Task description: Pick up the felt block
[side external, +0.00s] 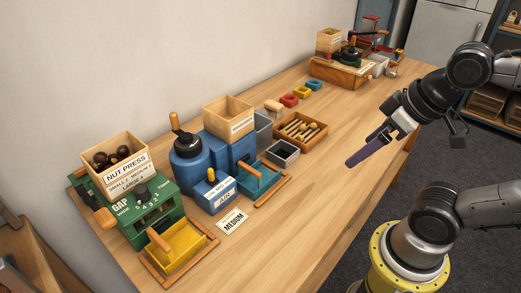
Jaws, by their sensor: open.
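I cannot tell for sure which thing is the felt block. A small pale tan block (273,105) lies on the wooden table (330,140), behind the wooden tray of tools and left of the red ring; its material is too small to make out. My gripper (360,155) is open and hangs above the right part of the table, clear of the tan block and to its right. Its long purple fingers point down and left. They overlap in this view, and nothing shows between them.
A wooden tray with tools (301,142) and a grey bin (283,156) stand mid-table. Red (289,99), yellow (302,92) and blue (314,84) rings lie behind. The green nut press (150,222) and blue machine (190,172) stand at left. The table's right strip is clear.

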